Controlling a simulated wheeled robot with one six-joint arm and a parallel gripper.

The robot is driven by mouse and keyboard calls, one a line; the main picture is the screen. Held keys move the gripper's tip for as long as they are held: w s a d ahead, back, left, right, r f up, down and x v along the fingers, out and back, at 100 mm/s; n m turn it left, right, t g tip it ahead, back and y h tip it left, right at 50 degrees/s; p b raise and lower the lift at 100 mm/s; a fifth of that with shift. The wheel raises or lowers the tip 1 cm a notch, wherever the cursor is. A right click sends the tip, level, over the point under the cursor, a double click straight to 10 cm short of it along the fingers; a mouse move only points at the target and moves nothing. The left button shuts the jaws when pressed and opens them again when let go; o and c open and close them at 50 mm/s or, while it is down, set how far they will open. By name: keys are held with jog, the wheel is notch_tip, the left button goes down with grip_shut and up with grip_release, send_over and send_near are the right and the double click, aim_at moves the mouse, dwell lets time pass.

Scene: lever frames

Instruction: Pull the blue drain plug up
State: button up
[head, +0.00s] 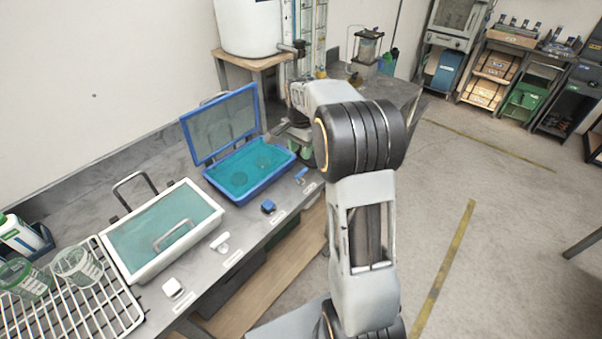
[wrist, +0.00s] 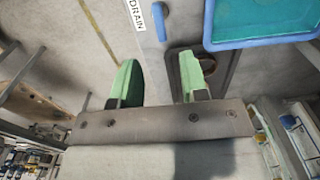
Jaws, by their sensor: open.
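The blue drain plug (head: 301,174) is a small blue handle on the bench front, by the near right corner of the blue basin (head: 208,180). In the wrist view the plug (wrist: 159,21) lies at the top, beside a white label reading DRAIN (wrist: 136,14). My gripper (head: 303,149) is above the bench at the basin's right end, behind the plug in the head view. In the wrist view my gripper's green fingers (wrist: 160,80) are apart with nothing between them, and the plug is apart from them. My arm hides part of the bench there.
The basin's lid (head: 221,124) stands open at the back. A blue block (head: 268,206) sits on the front edge to the left. A white basin (head: 137,275) with a lid, white fittings and a wire rack (head: 62,322) are further left. A dark square fitting (wrist: 229,62) is by one finger.

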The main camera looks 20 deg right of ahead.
aim_at(301, 171)
notch_tip(301, 171, down, 10)
jog(key=shift+f+p, duration=0.1)
jog(key=shift+p, duration=0.2)
jog(key=shift+c, duration=0.2)
grip_shut()
dwell(0.3)
